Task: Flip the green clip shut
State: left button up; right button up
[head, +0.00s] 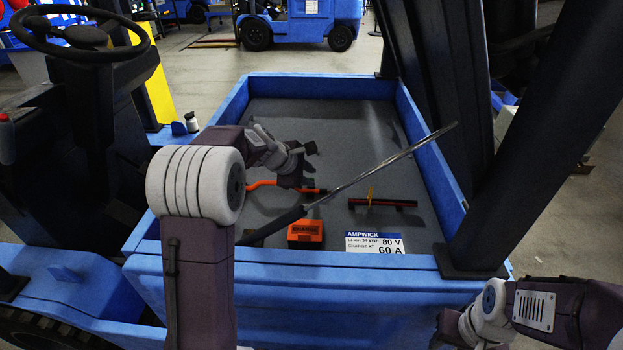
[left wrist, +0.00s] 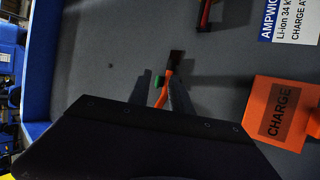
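The green clip (left wrist: 159,80) is a small green piece beside the orange cable (left wrist: 166,88) in the left wrist view. In the head view the cable (head: 262,183) runs along the grey tray floor behind my left gripper, and only a speck of the clip (head: 308,181) shows. My left gripper (head: 297,181) points down over the cable. In the left wrist view its two fingers (left wrist: 162,92) stand apart, with the clip and cable seen between them; contact is unclear. My right gripper (head: 450,328) is at the lower right, partly cut off, its fingers unclear.
An orange CHARGE box (head: 305,231) and a white-blue label (head: 375,243) are at the tray's front. A dark bar with a yellow piece (head: 384,203) lies to the right. A slanted rod (head: 375,165) crosses above the tray. Blue walls (head: 315,84) surround it.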

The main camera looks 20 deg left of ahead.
pick_arm(q)
jog(key=shift+x, duration=1)
grip_shut()
dwell(0.7)
